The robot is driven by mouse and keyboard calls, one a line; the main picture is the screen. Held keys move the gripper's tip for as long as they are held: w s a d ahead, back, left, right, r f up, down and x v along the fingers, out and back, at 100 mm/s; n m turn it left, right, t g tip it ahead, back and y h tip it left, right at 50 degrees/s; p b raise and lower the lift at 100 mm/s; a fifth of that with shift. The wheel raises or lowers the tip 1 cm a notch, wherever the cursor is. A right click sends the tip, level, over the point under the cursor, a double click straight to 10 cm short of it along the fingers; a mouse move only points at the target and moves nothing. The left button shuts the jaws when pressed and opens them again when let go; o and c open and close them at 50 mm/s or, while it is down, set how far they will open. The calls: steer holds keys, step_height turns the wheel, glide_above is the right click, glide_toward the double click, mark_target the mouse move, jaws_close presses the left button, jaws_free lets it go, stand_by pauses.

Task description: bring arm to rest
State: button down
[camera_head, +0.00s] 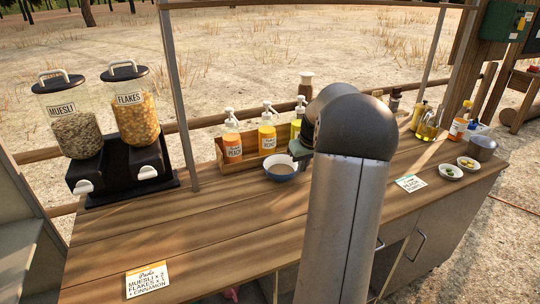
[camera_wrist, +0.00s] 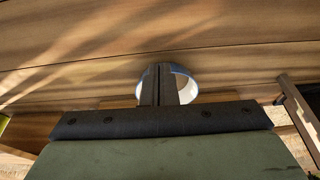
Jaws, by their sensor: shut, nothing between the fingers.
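My gripper (camera_wrist: 168,84) is shut and empty in the wrist view, its dark fingers together. Its fingers cover the middle of a bowl with a white and blue rim (camera_wrist: 190,84), so part of the bowl is hidden. In the head view the bowl (camera_head: 281,172) stands on the wooden counter in front of the pump bottles. My arm (camera_head: 345,220) rises in the foreground and hides part of the counter. A green part of my wrist shows just behind the bowl; the fingertips cannot be made out there.
The counter (camera_head: 215,235) is mostly clear at left and front. Muesli (camera_head: 72,125) and flakes (camera_head: 136,112) dispensers stand at left. Pump bottles (camera_head: 267,133) sit in a wooden box (camera_head: 243,160). Cards (camera_head: 147,280) lie near the front.

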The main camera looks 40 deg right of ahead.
steer(key=s+a+r+n+g, duration=0.1)
steer(key=a, duration=1.1)
steer(key=s+a+r+n, duration=0.1)
steer(key=s+a, duration=0.1)
steer(key=a, duration=1)
steer(key=s+a+f+g, duration=0.1)
steer(key=s+a+f, duration=0.1)
steer(key=s+a, duration=0.6)
steer(key=s+a+f+n+y, duration=0.1)
steer(key=s+a+f, duration=0.1)
steer(key=s+a, duration=0.7)
steer(key=shift+s+n+g, duration=0.3)
steer(key=shift+g, duration=0.1)
